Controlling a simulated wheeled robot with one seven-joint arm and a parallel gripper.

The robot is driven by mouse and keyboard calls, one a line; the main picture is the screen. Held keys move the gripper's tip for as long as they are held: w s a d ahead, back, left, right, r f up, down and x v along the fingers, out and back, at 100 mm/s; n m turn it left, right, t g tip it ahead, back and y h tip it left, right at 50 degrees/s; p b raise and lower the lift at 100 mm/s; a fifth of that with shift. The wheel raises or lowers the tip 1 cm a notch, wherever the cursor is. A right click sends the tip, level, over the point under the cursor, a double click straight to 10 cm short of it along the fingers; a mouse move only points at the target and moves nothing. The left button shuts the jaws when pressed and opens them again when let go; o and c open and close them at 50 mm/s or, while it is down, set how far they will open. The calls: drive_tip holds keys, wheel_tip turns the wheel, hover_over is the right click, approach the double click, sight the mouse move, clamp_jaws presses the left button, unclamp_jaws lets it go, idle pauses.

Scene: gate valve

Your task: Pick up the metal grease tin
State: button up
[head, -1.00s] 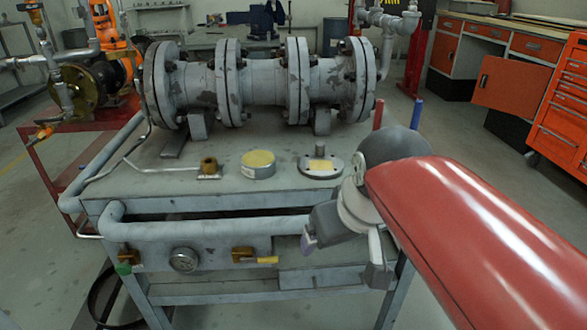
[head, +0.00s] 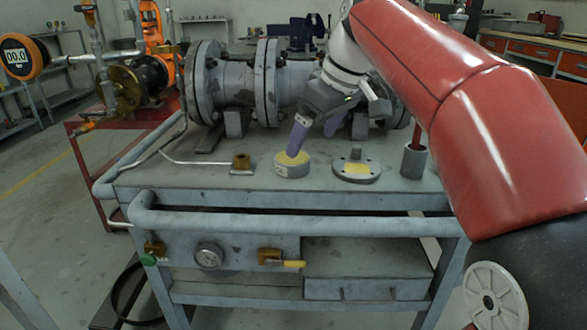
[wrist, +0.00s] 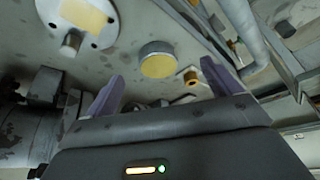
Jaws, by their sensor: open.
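The grease tin (head: 292,170) is a short round grey metal tin with a yellow top. It stands upright on the grey bench top (head: 210,184), near the front edge. My gripper (head: 311,145) is open, its purple fingers pointing down above and behind the tin. In the head view the left finger covers part of the tin's top. In the wrist view the tin (wrist: 157,66) shows beyond and between the open fingertips (wrist: 162,72), with nothing held. I cannot tell the exact gap between fingers and tin.
A round flange plate (head: 357,172) with a stub and yellow patch lies right of the tin. A brass fitting (head: 241,163) on a thin pipe lies to its left. The large flanged valve body (head: 236,84) stands behind. A grey cup (head: 414,161) stands at right.

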sight(292, 164)
drive_tip(key=shift+n, duration=0.3)
drive_tip(key=w+a+f, duration=0.1)
drive_tip(key=f, duration=0.1)
drive_tip(key=w+a+f+b, duration=0.1)
drive_tip(key=f, duration=0.1)
drive_tip(key=w+a+f, duration=0.1)
drive_tip(key=w+f, duration=0.1)
drive_tip(key=shift+w+a+f, duration=0.1)
drive_tip(key=shift+a+f, duration=0.05)
drive_tip(key=shift+a, duration=0.2)
drive_tip(key=shift+c, duration=0.4)
drive_tip(key=c, duration=1.1)
drive_tip(key=shift+c, duration=0.2)
